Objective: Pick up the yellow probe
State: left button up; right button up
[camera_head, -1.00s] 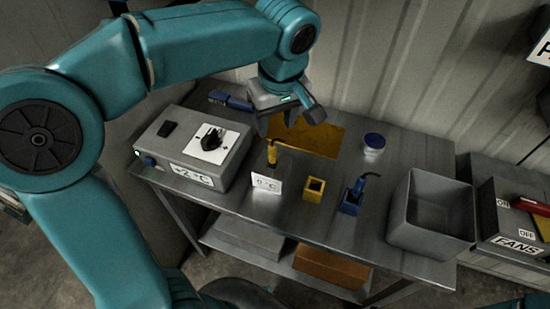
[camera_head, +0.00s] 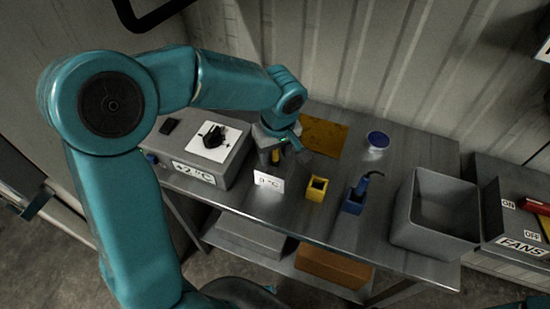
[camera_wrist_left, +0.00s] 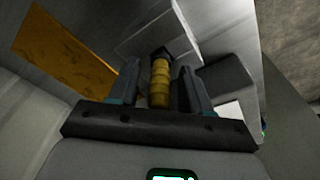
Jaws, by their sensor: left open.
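The yellow probe (camera_head: 276,157) stands behind the small white "0 °C" card on the metal table, mostly hidden by my left gripper in the head view. My left gripper (camera_head: 285,158) is low over it, with its fingers pointing down. In the left wrist view, the probe's ribbed yellow body (camera_wrist_left: 160,82) with a dark tip lies between the two fingers of the left gripper (camera_wrist_left: 165,88). The jaws are open, and I cannot tell whether either finger touches the probe. My right gripper is not in view.
A grey dial box (camera_head: 193,171) stands left of the gripper. The white card (camera_head: 268,181) is just in front. A yellow holder (camera_head: 316,188), a blue holder (camera_head: 353,201), a blue-lidded jar (camera_head: 377,142) and a grey bin (camera_head: 435,244) are to the right. A yellow mat (camera_head: 325,136) lies behind.

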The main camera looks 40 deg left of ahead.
pick_arm(q)
grip_shut()
notch_tip(320, 180, up, 20)
jog(key=p, duration=0.2)
dwell(0.5)
